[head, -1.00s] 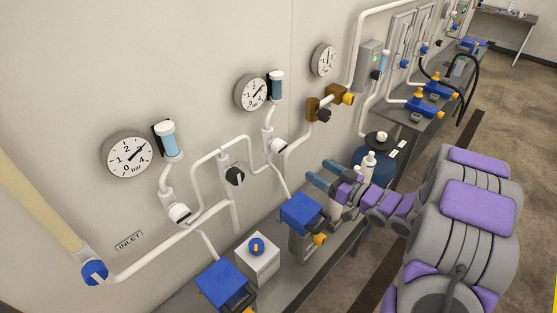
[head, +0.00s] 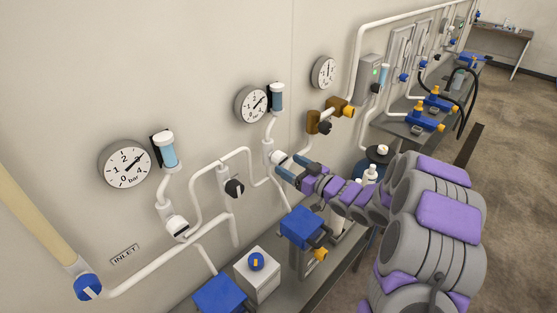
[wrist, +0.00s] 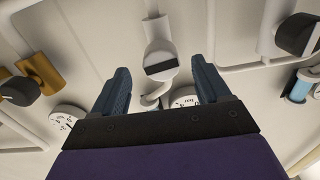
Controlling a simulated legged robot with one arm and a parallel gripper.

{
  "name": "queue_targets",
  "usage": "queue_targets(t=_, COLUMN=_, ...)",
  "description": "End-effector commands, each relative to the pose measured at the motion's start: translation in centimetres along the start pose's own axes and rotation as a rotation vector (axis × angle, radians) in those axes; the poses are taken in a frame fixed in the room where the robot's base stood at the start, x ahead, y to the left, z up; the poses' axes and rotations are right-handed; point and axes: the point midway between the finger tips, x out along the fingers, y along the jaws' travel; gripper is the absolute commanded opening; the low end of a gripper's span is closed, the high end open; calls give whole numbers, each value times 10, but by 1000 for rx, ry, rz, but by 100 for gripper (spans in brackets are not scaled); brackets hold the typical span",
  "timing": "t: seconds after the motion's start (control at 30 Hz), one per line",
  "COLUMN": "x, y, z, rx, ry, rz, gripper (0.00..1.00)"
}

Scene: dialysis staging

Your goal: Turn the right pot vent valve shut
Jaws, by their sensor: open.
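The right pot vent valve (head: 277,157) is a white round knob with a dark bar across its face. It sits on the white pipe below the right blue-filled pot (head: 277,98). In the wrist view the valve knob (wrist: 160,60) lies between and beyond my two fingertips, its dark bar running nearly level across the picture. My gripper (head: 287,166) is open, with its blue-grey fingers pointing at the valve from the right. In the wrist view nothing is held in my gripper (wrist: 160,68). I cannot tell whether a finger touches the knob.
A similar left valve (head: 177,227) sits under the left pot (head: 165,151). A black-knobbed valve (head: 235,187) is between them. Brass fittings (head: 325,122) are to the right. Blue-topped units (head: 302,227) stand on the bench below. Gauges (head: 251,104) hang on the wall.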

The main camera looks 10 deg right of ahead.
Motion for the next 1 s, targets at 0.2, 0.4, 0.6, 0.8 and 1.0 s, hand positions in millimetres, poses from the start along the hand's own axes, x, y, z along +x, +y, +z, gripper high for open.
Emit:
queue_targets(t=0.2, x=34, y=-2, z=1, rx=1, ry=2, rz=-3, gripper=76)
queue_targets(t=0.4, x=52, y=0, z=0, rx=1, ry=1, rz=0, gripper=76)
queue_targets(t=0.6, x=56, y=1, z=0, rx=1, ry=2, rz=2, gripper=76)
queue_targets(t=0.8, x=56, y=0, z=0, rx=1, ry=2, rz=2, gripper=76)
queue_targets(t=1.0, x=56, y=0, z=0, rx=1, ry=2, rz=1, gripper=57)
